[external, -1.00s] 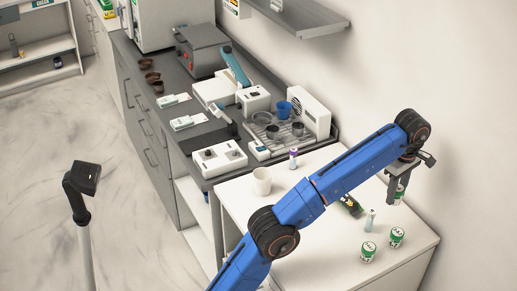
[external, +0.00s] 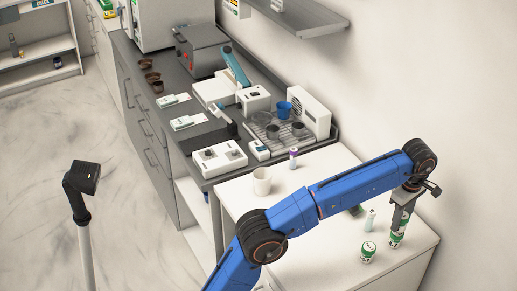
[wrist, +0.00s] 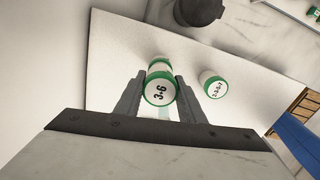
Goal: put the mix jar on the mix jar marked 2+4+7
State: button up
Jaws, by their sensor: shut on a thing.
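My gripper (external: 401,212) is shut on a white mix jar with green bands. In the wrist view my gripper (wrist: 160,88) has a finger on each side of this held jar (wrist: 159,95), whose top reads 3+6. In the external view the held jar is upright, over a second green-and-white jar (external: 395,241) on the white table (external: 315,262). I cannot tell whether the two touch, and the lower jar's marking is unreadable. A third jar (external: 368,252) stands to the left; in the wrist view (wrist: 213,87) its number marking is too small to read surely.
A small vial (external: 370,220) stands close to the left of the gripper. A white cup (external: 262,181) and a purple-capped vial (external: 293,158) stand at the table's far left.

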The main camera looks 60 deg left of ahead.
jog(key=shift+f, duration=0.8)
jog(key=o, duration=1)
jog(key=shift+f, duration=0.1)
jog(key=shift+o, duration=0.2)
notch_tip(320, 180, up, 7)
jog(key=shift+r, duration=0.35)
